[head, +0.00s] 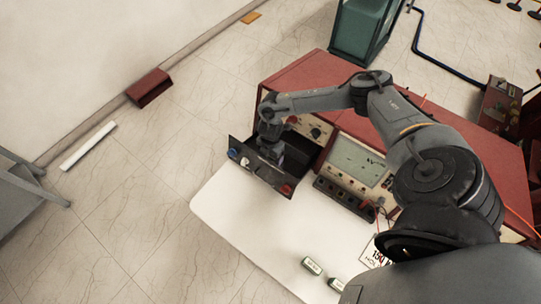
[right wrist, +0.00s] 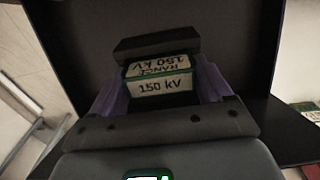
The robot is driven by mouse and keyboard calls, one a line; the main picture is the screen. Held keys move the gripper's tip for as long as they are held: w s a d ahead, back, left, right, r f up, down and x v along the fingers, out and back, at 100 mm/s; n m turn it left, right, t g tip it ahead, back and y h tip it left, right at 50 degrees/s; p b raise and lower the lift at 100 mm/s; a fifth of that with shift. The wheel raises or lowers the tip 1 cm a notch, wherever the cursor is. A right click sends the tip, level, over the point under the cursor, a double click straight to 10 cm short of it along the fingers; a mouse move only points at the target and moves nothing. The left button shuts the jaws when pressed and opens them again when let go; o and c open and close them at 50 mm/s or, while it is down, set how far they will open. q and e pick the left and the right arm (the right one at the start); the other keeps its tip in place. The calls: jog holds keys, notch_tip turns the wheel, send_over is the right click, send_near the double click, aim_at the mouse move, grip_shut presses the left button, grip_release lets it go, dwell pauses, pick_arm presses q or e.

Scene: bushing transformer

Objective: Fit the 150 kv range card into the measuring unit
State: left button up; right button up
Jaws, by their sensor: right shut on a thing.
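The measuring unit (head: 310,75) is a red cabinet with a meter screen and knobs on its front. My right gripper (head: 270,148) is down over this dark opening. In the right wrist view it is shut on the 150 kV range card (right wrist: 163,87), a pale block with a green edge, between its purple fingers. Dark walls surround the card there; whether it touches them, I cannot tell. My left gripper is not in view.
The unit stands on a white table (head: 225,212). Two small labelled cards (head: 311,265) (head: 336,284) lie near its front, by a 150 sign (head: 376,252). My right arm covers much of the unit's right side. The table's left front is clear.

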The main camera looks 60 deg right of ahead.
jog(key=shift+f, duration=0.1)
jog(key=o, duration=0.6)
jog(key=shift+f, duration=0.1)
jog(key=o, duration=0.4)
notch_tip(320, 180, up, 12)
jog(key=shift+r+p, duration=0.2)
jog(key=shift+p, duration=0.1)
dwell(0.3)
